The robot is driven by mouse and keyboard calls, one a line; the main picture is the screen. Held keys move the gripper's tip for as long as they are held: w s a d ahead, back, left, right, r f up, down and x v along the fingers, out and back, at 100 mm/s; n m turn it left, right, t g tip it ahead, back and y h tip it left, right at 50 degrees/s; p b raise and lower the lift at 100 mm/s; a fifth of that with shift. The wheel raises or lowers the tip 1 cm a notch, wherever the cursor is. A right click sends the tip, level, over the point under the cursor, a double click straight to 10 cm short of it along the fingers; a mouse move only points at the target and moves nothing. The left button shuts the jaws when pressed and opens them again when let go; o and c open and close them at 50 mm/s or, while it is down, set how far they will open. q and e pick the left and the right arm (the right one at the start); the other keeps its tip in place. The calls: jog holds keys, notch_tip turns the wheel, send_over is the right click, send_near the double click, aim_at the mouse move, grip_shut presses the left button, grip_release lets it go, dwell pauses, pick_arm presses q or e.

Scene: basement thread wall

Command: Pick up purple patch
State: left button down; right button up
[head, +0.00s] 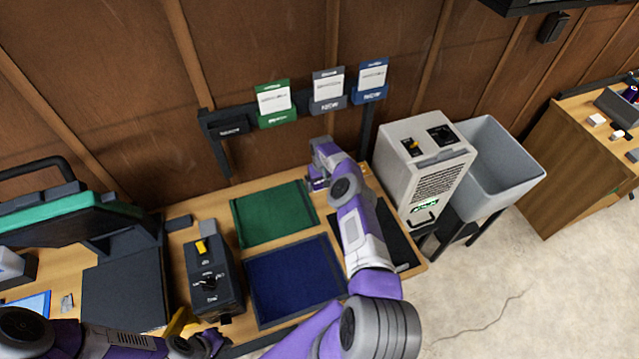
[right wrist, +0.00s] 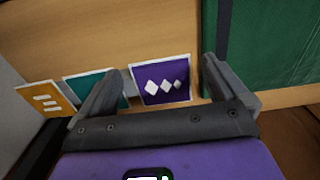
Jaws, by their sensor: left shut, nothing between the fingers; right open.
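The purple patch (right wrist: 165,78) is a small square with a white border and white diamonds, lying flat on the wooden bench in the right wrist view. My right gripper (right wrist: 163,68) is open, with one finger on either side of the patch in that view. I cannot tell how far above the patch the fingers are. In the head view my right gripper (head: 318,181) is over the back of the bench, and I cannot make out the patch there. My left gripper (head: 217,343) is shut and empty at the bottom of the head view, by the black switch box.
A teal patch (right wrist: 85,84) and an orange patch (right wrist: 47,98) lie left of the purple one. A green mat (head: 270,214), a blue mat (head: 295,281) and a black switch box (head: 213,283) are on the bench. A grey vented unit (head: 421,170) stands right of it.

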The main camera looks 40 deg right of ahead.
jog(key=shift+f, duration=0.1)
dwell(0.5)
jog(key=c, duration=1.1)
